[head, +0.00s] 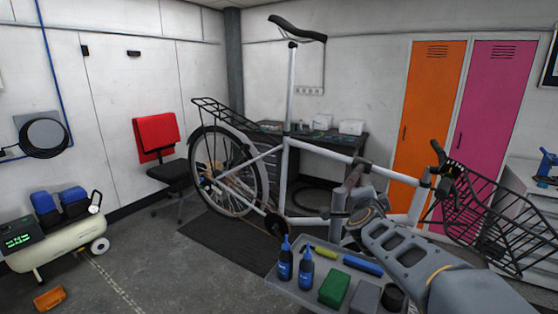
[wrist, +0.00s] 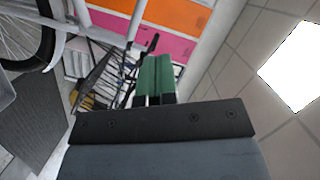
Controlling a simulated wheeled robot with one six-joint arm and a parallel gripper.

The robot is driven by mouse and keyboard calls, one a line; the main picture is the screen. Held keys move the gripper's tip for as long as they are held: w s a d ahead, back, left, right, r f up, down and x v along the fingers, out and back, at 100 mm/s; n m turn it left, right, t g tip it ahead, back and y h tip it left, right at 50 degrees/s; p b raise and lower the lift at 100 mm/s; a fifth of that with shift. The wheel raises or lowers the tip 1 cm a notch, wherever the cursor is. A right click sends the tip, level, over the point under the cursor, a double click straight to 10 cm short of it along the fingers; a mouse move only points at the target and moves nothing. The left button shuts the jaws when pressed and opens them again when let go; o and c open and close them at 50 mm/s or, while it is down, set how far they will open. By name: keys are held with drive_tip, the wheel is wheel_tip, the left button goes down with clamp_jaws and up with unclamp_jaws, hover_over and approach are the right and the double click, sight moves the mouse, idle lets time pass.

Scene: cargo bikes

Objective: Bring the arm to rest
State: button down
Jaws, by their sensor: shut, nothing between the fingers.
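My gripper (wrist: 157,60) shows in the wrist view, its two green fingers closed side by side beyond a dark plate. Nothing is between them. The fingers point toward the orange and pink lockers in that picture, with the bike beside them to the left. In the head view my grey arm (head: 408,243) reaches in from the lower right, in front of the bike frame. I cannot make out the fingers there. The cargo bike (head: 322,147) stands upright behind the arm, and its frame and front area are partly hidden by it.
A grey tray (head: 300,292) in front holds blue bottles (head: 285,262), a green block (head: 334,288) and other small items. A black wire basket (head: 495,215) is at the right. A compressor (head: 62,245) and a red chair (head: 156,134) stand left. Floor is clear at left centre.

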drive_tip(key=s+a+f+n+g+y, duration=0.5)
drive_tip(key=s+a+f+n+y, duration=0.3)
drive_tip(key=s+n, duration=0.3)
drive_tip(key=s+f+n+g+h, duration=0.1)
drive_tip(key=s+f+n+g, duration=0.1)
drive_tip(key=s, duration=0.5)
drive_tip(key=s+d+f+n+g+h, duration=0.1)
drive_tip(key=s+f+n+g, duration=0.2)
drive_tip(key=s+f+g, duration=0.2)
wheel_tip(320, 180, down, 3)
drive_tip(key=shift+s+d+r+n+h, duration=0.2)
drive_tip(key=shift+s+d+n+h, duration=0.1)
drive_tip(key=shift+s, duration=0.55)
